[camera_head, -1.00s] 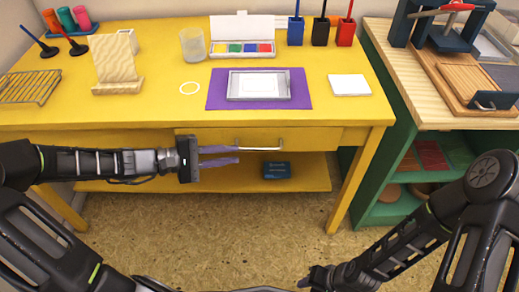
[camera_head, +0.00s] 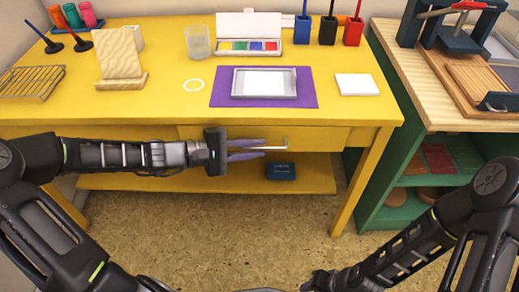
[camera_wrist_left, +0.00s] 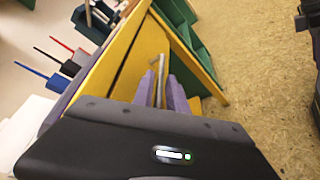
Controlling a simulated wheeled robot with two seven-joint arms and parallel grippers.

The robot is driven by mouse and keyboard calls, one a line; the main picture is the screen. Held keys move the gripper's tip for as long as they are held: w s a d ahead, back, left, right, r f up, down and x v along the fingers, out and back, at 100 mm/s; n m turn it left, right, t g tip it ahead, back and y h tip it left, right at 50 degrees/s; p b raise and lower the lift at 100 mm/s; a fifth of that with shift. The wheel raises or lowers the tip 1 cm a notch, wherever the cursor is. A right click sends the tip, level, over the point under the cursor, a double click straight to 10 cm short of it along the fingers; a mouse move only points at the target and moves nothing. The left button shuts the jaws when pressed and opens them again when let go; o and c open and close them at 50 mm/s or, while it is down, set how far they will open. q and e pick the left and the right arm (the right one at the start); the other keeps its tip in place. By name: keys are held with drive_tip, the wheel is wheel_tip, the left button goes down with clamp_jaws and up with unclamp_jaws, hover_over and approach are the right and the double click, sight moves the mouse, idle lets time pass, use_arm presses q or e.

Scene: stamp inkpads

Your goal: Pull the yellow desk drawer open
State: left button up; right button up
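The yellow desk drawer (camera_head: 325,138) sits shut, flush under the desktop, with a light metal bar handle (camera_head: 284,142) on its front. My left gripper (camera_head: 262,149) reaches in from the left in front of the drawer, its two purple fingers apart and pointing right along the handle. Much of the handle is hidden by the fingers in the head view. In the left wrist view the handle (camera_wrist_left: 158,68) shows between the two open fingers (camera_wrist_left: 162,88); I cannot tell whether they touch it. My right gripper (camera_head: 318,281) is low at the bottom edge, its fingers unclear.
The yellow desk (camera_head: 130,105) carries a purple mat (camera_head: 308,93) with a tray, a paint box (camera_head: 248,46), a glass (camera_head: 198,42) and a wooden stand (camera_head: 121,60). A dark blue box (camera_head: 281,171) lies on the lower shelf. A green cabinet (camera_head: 395,215) stands at right. Floor in front is free.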

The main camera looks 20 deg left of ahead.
use_arm(q)
drive_tip(key=shift+w+d+f, duration=0.15)
drive_tip(key=shift+w+d, duration=0.2)
drive_tip(key=shift+d, duration=0.25)
clamp_jaws()
idle(1.1)
